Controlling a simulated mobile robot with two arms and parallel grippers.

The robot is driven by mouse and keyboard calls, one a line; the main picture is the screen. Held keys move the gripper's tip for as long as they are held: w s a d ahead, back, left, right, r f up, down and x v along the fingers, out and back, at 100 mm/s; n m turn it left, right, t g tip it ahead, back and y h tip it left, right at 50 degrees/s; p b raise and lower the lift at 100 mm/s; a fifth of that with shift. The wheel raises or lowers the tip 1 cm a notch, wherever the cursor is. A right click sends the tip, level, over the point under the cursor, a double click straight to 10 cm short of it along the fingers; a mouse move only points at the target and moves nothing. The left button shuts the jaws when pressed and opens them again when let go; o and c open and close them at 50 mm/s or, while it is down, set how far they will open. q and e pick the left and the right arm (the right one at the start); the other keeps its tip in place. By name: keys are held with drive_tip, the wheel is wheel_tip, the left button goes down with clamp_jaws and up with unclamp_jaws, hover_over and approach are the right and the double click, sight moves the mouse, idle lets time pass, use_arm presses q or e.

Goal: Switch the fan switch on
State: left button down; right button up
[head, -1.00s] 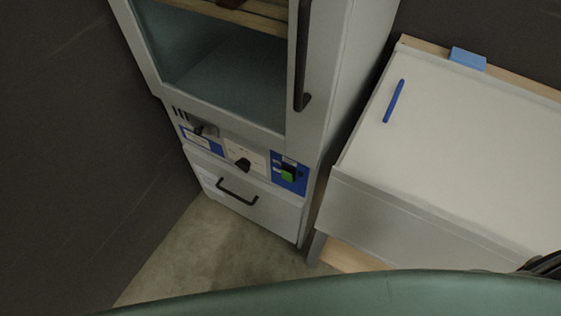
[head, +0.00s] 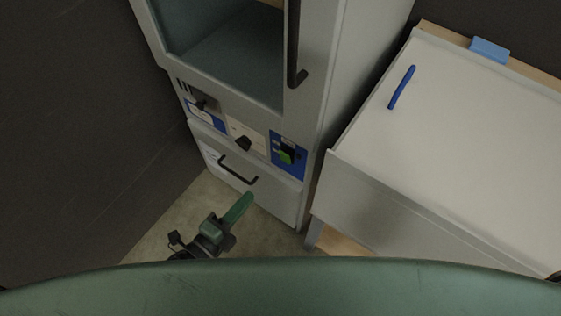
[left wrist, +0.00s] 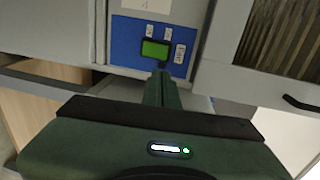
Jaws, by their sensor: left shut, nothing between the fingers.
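A green switch (head: 287,156) with a black part beside it sits on a blue panel (head: 276,145) at the right of the tall grey cabinet's control strip. In the left wrist view the green switch (left wrist: 155,49) is on the blue panel (left wrist: 125,30), with small white labels that I cannot read. My left gripper (head: 246,200) is shut and empty, in front of and below the panel in the head view. In the left wrist view its fingers (left wrist: 160,80) point at the panel, just below the green switch; I cannot tell if they touch. My right gripper is not in view.
A black knob (head: 243,143) and another black control (head: 203,101) are left of the blue panel. A drawer handle (head: 238,172) juts out below. The cabinet door handle (head: 293,50) is above. A white-topped unit (head: 470,130) with a blue handle (head: 402,87) stands at right.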

sight(284, 155)
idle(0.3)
